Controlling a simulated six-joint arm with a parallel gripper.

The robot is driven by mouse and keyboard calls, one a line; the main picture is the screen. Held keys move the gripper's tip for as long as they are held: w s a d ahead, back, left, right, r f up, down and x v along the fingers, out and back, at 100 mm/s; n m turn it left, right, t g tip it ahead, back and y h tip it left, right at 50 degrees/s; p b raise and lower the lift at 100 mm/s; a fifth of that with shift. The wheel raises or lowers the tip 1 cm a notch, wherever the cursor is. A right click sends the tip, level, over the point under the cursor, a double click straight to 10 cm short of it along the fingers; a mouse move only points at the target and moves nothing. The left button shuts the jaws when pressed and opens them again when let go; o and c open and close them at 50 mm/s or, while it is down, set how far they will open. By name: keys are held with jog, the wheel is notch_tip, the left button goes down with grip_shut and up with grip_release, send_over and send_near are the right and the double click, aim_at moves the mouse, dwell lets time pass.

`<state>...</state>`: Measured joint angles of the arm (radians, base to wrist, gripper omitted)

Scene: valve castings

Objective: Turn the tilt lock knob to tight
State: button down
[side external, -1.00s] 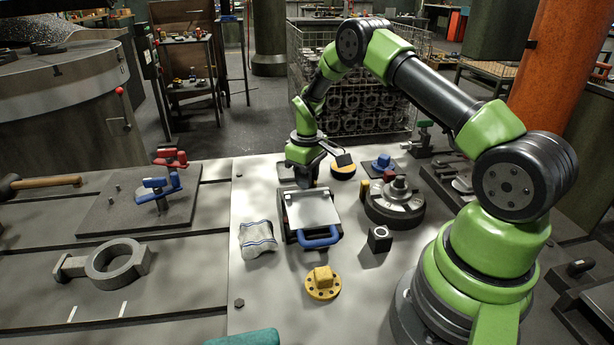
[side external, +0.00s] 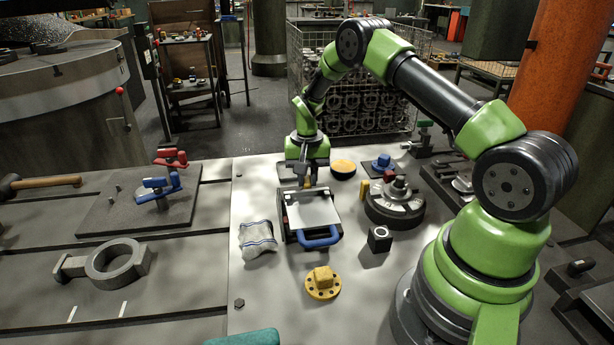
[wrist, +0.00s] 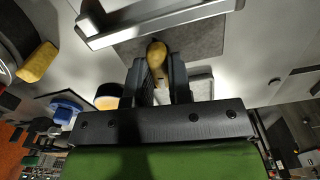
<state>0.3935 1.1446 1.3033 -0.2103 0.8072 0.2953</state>
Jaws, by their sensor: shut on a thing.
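A bit of yellow shows between the fingertips there. The rest of the knob and any tight mark are hidden.
A dark round dial fixture (side external: 394,207) stands to the right, with a small black block (side external: 379,239) near it. A striped cloth (side external: 257,239) lies left of the plate. A yellow flanged piece (side external: 322,283) sits in front. A yellow-topped disc (side external: 343,167) is behind.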

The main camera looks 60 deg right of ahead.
aim_at(307, 178)
jog(key=shift+m, duration=1.3)
jog(key=c, duration=1)
grip_release()
jog(key=shift+c, duration=0.2)
notch_tip(307, 178, up, 9)
jog(key=shift+r, duration=0.5)
